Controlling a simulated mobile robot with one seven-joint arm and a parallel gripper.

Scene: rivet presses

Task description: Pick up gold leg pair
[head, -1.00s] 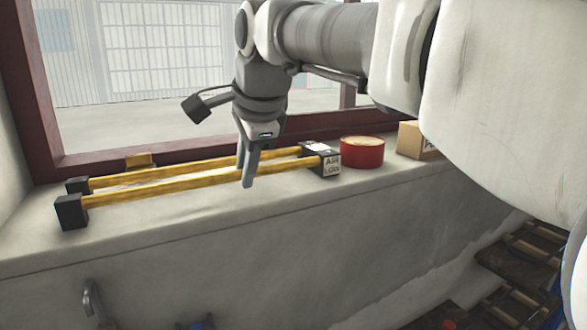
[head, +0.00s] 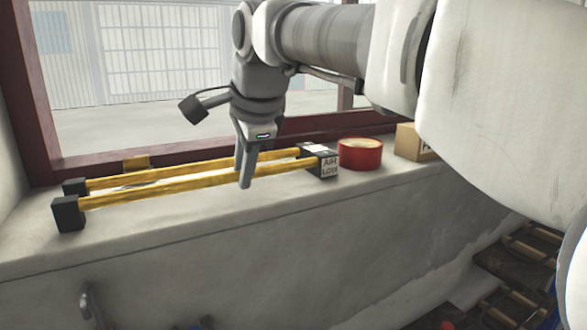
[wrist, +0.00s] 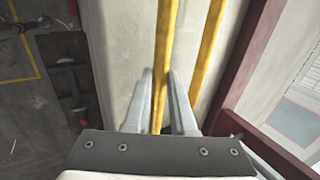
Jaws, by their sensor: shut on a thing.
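The gold leg pair (head: 150,191) is two long gold bars lying side by side, with black blocks at their ends, on a pale window ledge. The right end block carries a label that seems to read "AIR LOW". My gripper (head: 245,178) points down at the nearer bar, right of its middle. In the wrist view the fingers (wrist: 159,76) stand on either side of one gold bar (wrist: 164,40), shut on it. The other bar (wrist: 207,50) runs to the right, outside the fingers. The pair looks to be resting on the ledge.
A red round tin or roll (head: 360,154) stands just right of the pair, with a cardboard box (head: 410,142) beyond it. A dark red window frame (head: 185,155) runs behind the ledge. Dark slatted racks (head: 520,265) lie below at the lower right.

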